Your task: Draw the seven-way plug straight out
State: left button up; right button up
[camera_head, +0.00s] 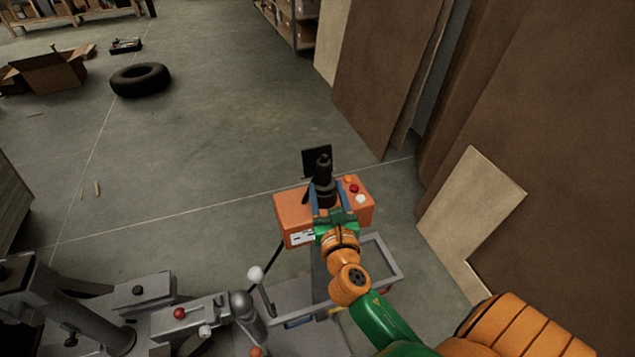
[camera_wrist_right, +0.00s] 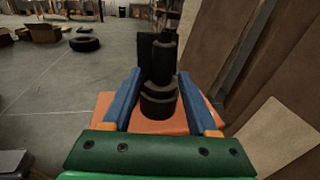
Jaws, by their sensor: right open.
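The black plug (camera_head: 322,190) stands upright on top of an orange box (camera_head: 295,215), with a black flat plate (camera_head: 314,158) behind it. In the right wrist view the plug (camera_wrist_right: 159,100) shows a thick ringed lower part and a narrower top. My right gripper (camera_head: 329,198) is open, its two blue fingers on either side of the plug. In the right wrist view the right gripper (camera_wrist_right: 160,73) has the plug between its fingers, with a visible gap beside them. The plug's foot is partly hidden. My left gripper is not in view.
Red, orange and white knobs (camera_head: 353,188) sit on the box's right side. A grey frame (camera_head: 385,262) and grey machinery (camera_head: 185,318) with a white-knobbed lever (camera_head: 255,273) are near. Brown panels (camera_head: 385,75) lean at right. A tyre (camera_head: 140,79) lies on open floor.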

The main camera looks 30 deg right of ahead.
aim_at(325, 177)
jog(key=x, duration=0.6)
jog(key=shift+w+d+r+p, duration=0.1)
jog(key=shift+w+d+p, duration=0.15)
jog(key=shift+d+p, duration=0.1)
jog(key=shift+s, duration=0.1)
grip_shut()
